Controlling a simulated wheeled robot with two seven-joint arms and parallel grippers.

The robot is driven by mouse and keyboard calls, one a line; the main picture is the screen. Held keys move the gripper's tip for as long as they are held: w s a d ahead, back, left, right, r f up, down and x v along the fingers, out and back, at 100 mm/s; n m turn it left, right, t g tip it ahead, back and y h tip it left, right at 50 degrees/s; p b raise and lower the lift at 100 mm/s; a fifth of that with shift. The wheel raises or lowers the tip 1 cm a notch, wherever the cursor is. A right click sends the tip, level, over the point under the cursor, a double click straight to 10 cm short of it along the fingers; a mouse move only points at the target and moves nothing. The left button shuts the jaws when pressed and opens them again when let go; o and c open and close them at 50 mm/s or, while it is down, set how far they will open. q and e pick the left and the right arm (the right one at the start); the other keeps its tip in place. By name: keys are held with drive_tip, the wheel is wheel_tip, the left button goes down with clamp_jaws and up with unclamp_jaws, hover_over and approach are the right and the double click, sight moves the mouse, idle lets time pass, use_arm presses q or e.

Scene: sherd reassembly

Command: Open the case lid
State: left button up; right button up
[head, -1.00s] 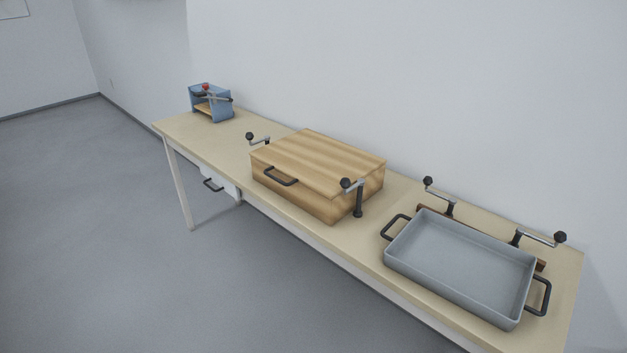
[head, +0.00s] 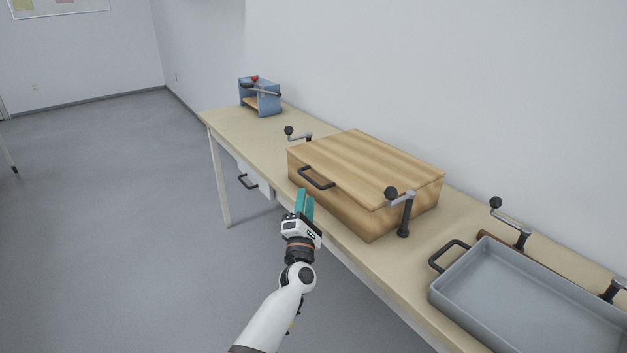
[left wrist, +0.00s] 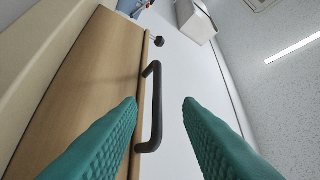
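The wooden case (head: 335,199) sits on the table with its lid (head: 368,165) shut. A dark bar handle (head: 316,178) is on its front face. My left gripper (head: 305,200) is in front of the case, a little below the handle in the head view. In the left wrist view the teal fingers (left wrist: 160,100) are apart, and the handle (left wrist: 154,108) shows in the gap between them, nearer the left finger. The fingers are not closed on it. My right gripper is not in view.
Crank clamps stand beside the case, one at its right front (head: 403,212) and one at its far left (head: 297,135). A grey tray (head: 461,271) lies to the right. A blue device (head: 270,103) stands at the table's far end.

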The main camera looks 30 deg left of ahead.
sight(308, 177)
use_arm(q)
drive_tip(key=x, duration=0.7)
drive_tip(key=shift+w+f, duration=0.1)
drive_tip(key=shift+w, duration=0.2)
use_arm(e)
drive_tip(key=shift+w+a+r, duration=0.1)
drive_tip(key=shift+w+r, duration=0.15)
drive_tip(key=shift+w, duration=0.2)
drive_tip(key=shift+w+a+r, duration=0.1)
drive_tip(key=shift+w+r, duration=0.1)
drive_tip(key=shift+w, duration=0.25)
use_arm(q)
clamp_jaws()
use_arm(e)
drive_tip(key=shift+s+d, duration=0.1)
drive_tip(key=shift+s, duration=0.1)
